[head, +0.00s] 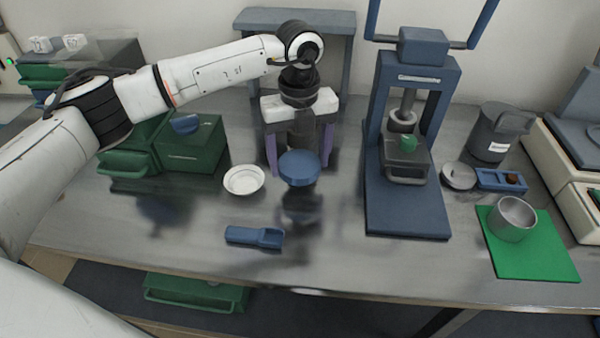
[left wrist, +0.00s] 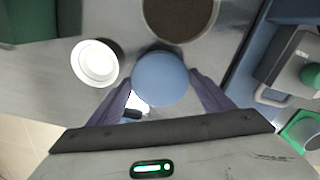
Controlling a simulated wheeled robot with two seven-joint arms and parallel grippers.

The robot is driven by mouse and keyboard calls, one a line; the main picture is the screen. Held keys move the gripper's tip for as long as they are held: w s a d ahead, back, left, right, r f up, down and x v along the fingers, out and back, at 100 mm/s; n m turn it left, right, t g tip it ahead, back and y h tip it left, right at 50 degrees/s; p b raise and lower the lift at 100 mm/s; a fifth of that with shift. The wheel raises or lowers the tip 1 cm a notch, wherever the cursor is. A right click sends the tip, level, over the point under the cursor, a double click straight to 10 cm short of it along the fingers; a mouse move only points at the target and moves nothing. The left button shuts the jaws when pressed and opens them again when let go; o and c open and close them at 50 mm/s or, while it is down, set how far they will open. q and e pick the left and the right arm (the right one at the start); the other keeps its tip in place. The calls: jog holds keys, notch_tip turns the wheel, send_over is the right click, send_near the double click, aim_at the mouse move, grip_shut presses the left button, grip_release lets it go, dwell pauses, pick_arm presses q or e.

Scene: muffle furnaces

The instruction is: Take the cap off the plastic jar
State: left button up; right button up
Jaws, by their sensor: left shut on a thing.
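The blue round cap (head: 300,167) is held in my left gripper (head: 299,160), between its two purple fingers, in front of the gripper body in the head view. In the left wrist view the cap (left wrist: 160,78) shows as a blue disc between the fingers. The cap appears clear of the table, with a dark reflection below it. An open jar with dark brown contents (left wrist: 180,14) shows at the top of the left wrist view, apart from the cap. In the head view the arm and gripper mostly hide that spot. My right gripper is not in view.
A white dish (head: 243,180) and blue scoop (head: 254,236) lie close by. A blue press (head: 408,215) stands to the right, with a grey lidded container (head: 497,132), and a metal cup (head: 513,219) on a green mat (head: 540,262). Green boxes (head: 190,150) stand left.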

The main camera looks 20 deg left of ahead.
aim_at(300, 175)
pick_arm(q)
jog(key=shift+f, duration=2.45)
jog(key=shift+f, duration=0.1)
jog(key=o, duration=1.2)
jog(key=shift+c, duration=0.2)
notch_tip(300, 175, up, 12)
jog(key=shift+r, duration=0.15)
